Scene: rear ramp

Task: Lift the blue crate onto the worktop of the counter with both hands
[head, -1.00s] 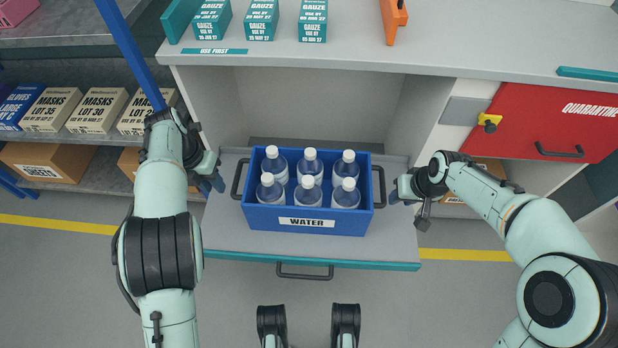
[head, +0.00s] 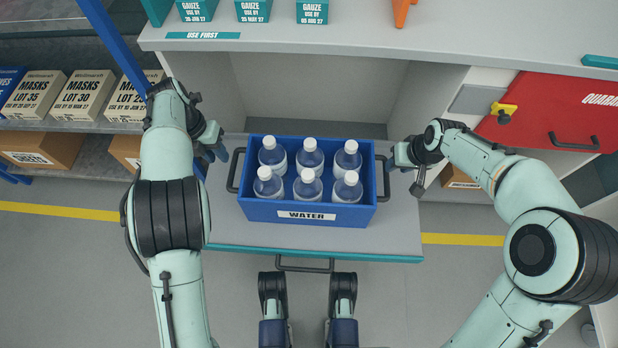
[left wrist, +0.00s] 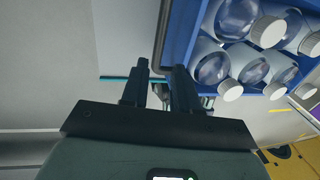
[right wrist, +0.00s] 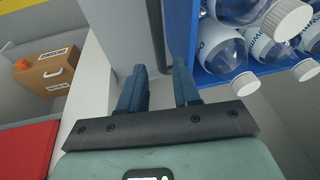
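The blue crate (head: 262,212), labelled WATER, stands level on the grey pulled-out shelf (head: 225,225) below the counter worktop (head: 350,45). It holds several capped water bottles (head: 311,158). Its black left handle (head: 233,170) and black right handle (head: 384,178) stick out at its sides. My left gripper (head: 212,150) is open beside the left handle; in the left wrist view its fingers (left wrist: 160,85) are apart, with the handle bar ahead of them. My right gripper (head: 396,160) is open close to the right handle; in the right wrist view the bar (right wrist: 157,30) lies ahead between the fingers (right wrist: 160,88).
Gauze boxes (head: 253,10) and an orange object (head: 402,12) stand on the worktop; its middle front is bare. A red QUARANTINE drawer (head: 560,115) with a yellow latch is at right. Mask boxes (head: 85,97) and a blue post (head: 115,45) are at left.

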